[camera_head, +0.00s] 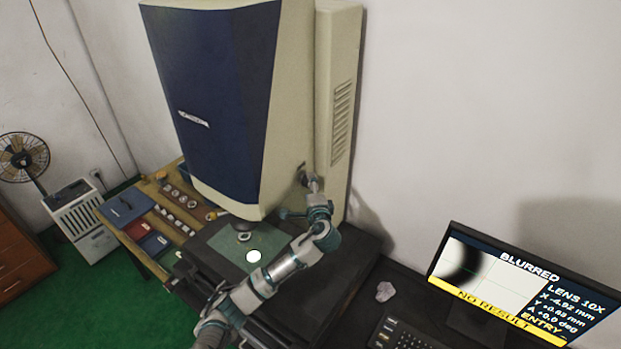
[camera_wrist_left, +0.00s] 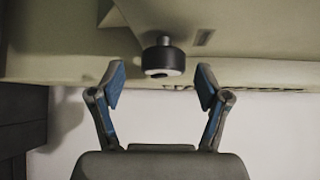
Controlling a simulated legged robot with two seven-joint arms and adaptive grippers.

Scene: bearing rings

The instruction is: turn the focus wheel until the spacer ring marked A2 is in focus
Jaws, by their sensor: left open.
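The focus wheel (camera_wrist_left: 164,58) is a dark knob with a pale rim on the beige machine in the left wrist view. My left gripper (camera_wrist_left: 160,84) is open, its two blue-padded fingers apart on either side below the wheel; I cannot tell if they touch it. In the head view my left gripper (camera_head: 312,184) is up at the machine's right side and largely covers the wheel. The monitor (camera_head: 515,287) reads BLURRED, LENS 10X and NO RESULT, with a soft dark arc. A bright spot (camera_head: 254,256) lies on the stage; no A2 mark is readable. My right gripper is out of view.
The tall blue and beige measuring machine (camera_head: 215,95) stands over the green stage plate (camera_head: 272,240). A wooden side table (camera_head: 150,188) at left holds small rings and trays.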

